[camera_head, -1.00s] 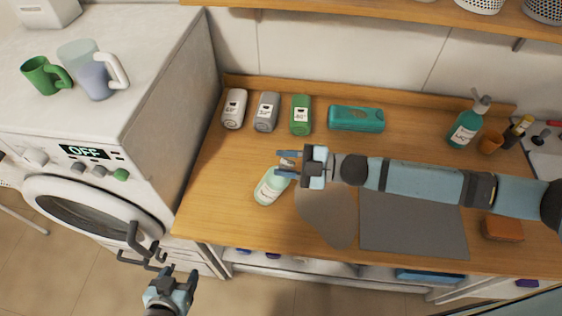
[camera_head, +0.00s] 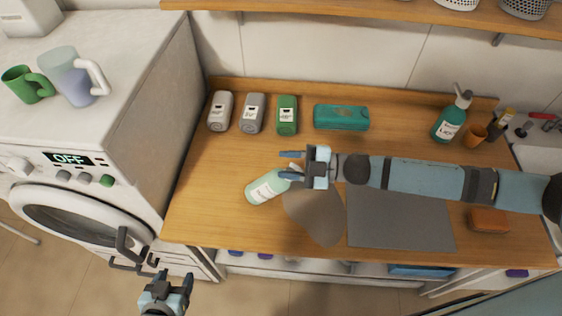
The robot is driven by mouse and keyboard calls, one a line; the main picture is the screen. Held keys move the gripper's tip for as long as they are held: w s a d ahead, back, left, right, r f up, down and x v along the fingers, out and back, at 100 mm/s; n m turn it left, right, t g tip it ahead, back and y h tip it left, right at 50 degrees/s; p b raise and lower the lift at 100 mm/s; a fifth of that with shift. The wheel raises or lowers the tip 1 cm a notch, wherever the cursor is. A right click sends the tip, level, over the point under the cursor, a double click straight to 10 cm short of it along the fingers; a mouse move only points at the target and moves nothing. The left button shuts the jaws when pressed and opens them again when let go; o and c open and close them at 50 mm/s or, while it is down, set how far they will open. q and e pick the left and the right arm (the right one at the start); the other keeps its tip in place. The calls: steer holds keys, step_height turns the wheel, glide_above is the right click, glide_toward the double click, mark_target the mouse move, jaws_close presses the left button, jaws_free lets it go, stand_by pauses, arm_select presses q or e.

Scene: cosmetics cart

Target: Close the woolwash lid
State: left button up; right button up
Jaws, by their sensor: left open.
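A pale green bottle (camera_head: 267,187) with a white label, which I take for the woolwash, is on the wooden counter (camera_head: 205,210). It looks tilted, with its top towards the right. The label is too small to read. My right gripper (camera_head: 287,165) is at the bottle's top end, with its fingers spread and the lower one against or over the neck. I cannot tell whether it touches, and the lid is not clear there. My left gripper (camera_head: 172,280) is open and empty, low in front of the washing machine, away from the bottle.
A teal pump bottle (camera_head: 452,118) stands at the right. A grey mat (camera_head: 400,222) lies under my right arm. The washing machine (camera_head: 110,140) borders the left.

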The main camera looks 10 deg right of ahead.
steer(key=v, duration=1.3)
steer(key=shift+s+d, duration=0.15)
steer(key=shift+d, duration=0.2)
stand_by(0.6)
